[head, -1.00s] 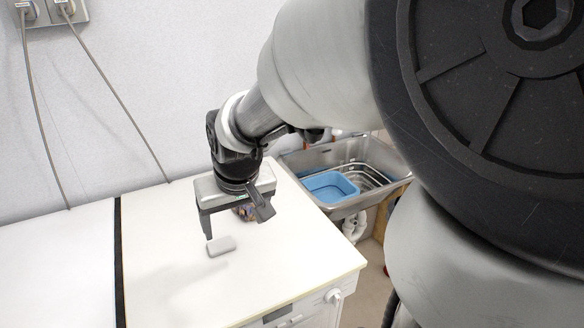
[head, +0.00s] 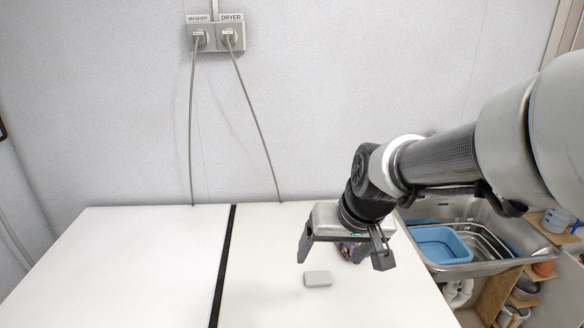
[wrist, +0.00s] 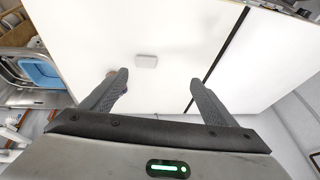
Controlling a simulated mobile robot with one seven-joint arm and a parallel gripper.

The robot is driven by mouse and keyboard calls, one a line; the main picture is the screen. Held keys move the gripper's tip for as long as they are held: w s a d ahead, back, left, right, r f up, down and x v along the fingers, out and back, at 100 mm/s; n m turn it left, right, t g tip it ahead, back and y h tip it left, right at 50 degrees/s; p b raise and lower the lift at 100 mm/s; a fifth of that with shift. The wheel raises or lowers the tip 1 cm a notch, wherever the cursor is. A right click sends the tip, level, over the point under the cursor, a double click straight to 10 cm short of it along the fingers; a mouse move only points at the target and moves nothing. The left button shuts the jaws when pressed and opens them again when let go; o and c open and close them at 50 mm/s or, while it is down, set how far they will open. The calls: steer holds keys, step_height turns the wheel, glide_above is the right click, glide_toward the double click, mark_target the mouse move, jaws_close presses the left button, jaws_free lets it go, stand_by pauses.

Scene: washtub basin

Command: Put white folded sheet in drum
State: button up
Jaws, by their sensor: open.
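A small pale, rounded rectangular item (head: 318,279) lies flat on the right white machine top; it may be the folded sheet, but I see no folds. It also shows in the wrist view (wrist: 146,61). My gripper (head: 342,260) is open and empty, fingers pointing down, above the same top. In the wrist view, the gripper (wrist: 159,78) has its fingers spread wide, with the pale item beyond the fingertips and apart from them. No drum shows in either view.
A dark gap (head: 222,268) separates the two white tops. A multicoloured item (head: 352,251) sits partly hidden behind my gripper. A metal sink (head: 505,243) with a blue basin (head: 438,246) stands to the right. Cords hang from the wall outlets (head: 215,37) behind. The left top (head: 115,265) is clear.

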steer(key=w+f+h+p, duration=0.1)
steer(key=w+f, duration=0.5)
steer(key=w, duration=0.1)
steer(key=b, duration=0.3)
glide_toward(318, 278)
steer(key=shift+a+f, duration=0.35)
steer(key=shift+f, duration=0.45)
steer(key=x, duration=0.3)
steer(key=b+x, duration=0.1)
steer(key=x, duration=0.1)
steer(key=shift+w+d, duration=0.35)
steer(key=shift+w, duration=0.05)
steer(key=shift+w+f, duration=0.25)
steer(key=shift+f, duration=0.3)
steer(key=c, duration=1.2)
steer(key=shift+o, duration=0.2)
step_height(318, 278, up, 10)
steer(key=p, duration=0.2)
steer(key=s+d+r+p, duration=0.1)
steer(key=s+p, duration=0.4)
steer(key=s, duration=0.6)
steer(key=shift+s+d+r, duration=0.25)
steer(key=shift+s+d, duration=0.15)
steer(key=shift+d, duration=0.05)
